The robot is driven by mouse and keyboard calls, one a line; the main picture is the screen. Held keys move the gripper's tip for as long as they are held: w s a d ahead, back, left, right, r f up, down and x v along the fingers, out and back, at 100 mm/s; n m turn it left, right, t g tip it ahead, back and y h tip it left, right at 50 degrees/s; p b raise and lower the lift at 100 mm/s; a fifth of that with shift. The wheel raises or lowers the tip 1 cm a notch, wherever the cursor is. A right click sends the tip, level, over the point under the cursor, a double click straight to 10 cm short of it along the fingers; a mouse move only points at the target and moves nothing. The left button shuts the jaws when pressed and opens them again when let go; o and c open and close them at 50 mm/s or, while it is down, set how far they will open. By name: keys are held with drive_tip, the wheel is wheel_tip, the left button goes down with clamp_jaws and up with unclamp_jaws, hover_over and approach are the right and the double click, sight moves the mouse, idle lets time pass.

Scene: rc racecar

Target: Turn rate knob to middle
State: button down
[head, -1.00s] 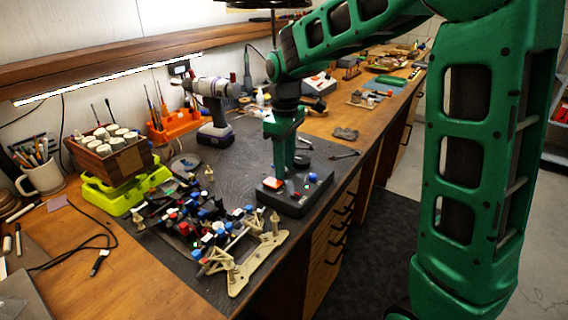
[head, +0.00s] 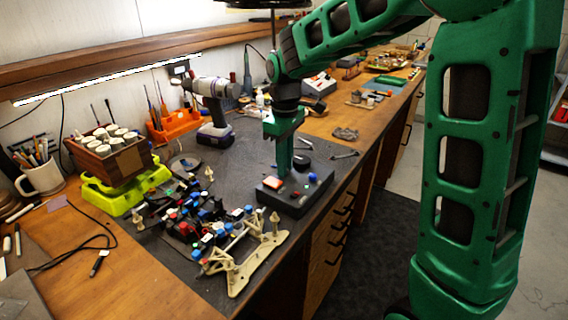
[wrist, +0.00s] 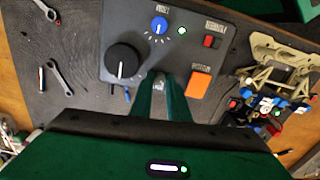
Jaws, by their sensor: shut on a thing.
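A dark control box (head: 292,203) lies on the grey mat. In the wrist view its panel (wrist: 181,59) carries a large black knob (wrist: 122,61), a small blue knob (wrist: 159,24), a red switch (wrist: 210,41) and an orange button (wrist: 199,84). The labels are too small to read surely. My gripper (wrist: 161,80) points down at the panel, between the black knob and the orange button. Its fingers are close together on a small part of the panel, mostly hidden between the tips. In the head view my gripper (head: 285,172) stands over the box's far left part.
A partly built car chassis (head: 240,270) with several coloured parts lies at the front left. A drill (head: 215,110) stands behind the gripper. Wrenches (head: 345,155) lie right of the box. The bench's front edge is close to the box.

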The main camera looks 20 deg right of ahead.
drive_tip(key=shift+m, duration=0.4)
drive_tip(key=m, duration=0.8)
drive_tip(key=shift+m, duration=0.3)
idle(0.5)
drive_tip(key=c, duration=1.7)
unclamp_jaws()
